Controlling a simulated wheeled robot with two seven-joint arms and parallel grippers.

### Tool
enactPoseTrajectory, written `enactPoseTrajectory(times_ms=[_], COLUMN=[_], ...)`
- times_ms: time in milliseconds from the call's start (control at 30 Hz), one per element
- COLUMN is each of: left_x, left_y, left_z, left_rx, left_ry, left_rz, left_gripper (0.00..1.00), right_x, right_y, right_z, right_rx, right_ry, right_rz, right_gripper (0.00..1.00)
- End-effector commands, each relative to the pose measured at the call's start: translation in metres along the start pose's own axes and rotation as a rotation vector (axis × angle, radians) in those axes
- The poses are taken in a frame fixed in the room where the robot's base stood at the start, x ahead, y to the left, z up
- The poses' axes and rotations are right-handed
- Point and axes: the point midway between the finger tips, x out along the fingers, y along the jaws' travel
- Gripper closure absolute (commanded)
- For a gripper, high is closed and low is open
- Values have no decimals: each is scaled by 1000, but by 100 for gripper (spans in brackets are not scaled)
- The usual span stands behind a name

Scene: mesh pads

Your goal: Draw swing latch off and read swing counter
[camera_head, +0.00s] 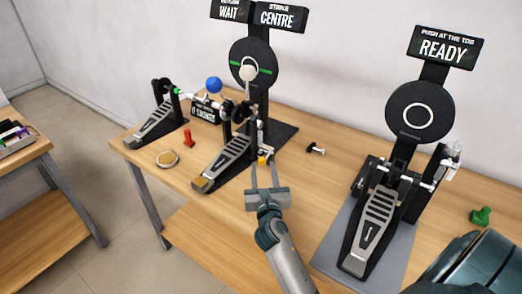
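The middle pedal (225,160) stands before a round black pad (250,62) with a green line, and its pale beater ball (247,73) is in front of the pad. A small black counter (204,112) appears to read "0 SWINGS". A small yellow piece (262,160), perhaps the swing latch, is low beside this pedal's right post. My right gripper (264,165) reaches up from below; its two fingers are apart, with the yellow piece between their tips. Contact cannot be told. My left gripper is not in view.
Signs above read "WAIT" (230,11) and "STRIKE CENTRE" (281,17). A right pedal (370,230) has a "READY" sign (443,50).

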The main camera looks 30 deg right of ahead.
Motion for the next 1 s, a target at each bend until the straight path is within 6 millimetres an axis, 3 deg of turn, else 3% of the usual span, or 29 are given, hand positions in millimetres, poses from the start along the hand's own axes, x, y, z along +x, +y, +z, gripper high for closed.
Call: enactPoseTrajectory(times_ms=[300,500,1000], left_x=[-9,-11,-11], left_y=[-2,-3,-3], left_z=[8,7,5], left_rx=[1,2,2], left_ry=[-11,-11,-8], left_rz=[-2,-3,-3], left_gripper=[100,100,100], right_x=[58,83,94], right_y=[0,0,0], right_z=[2,1,0], right_rx=[2,2,1], right_ry=[-1,0,0], right_rz=[-1,-2,0], right_gripper=[63,63,63])
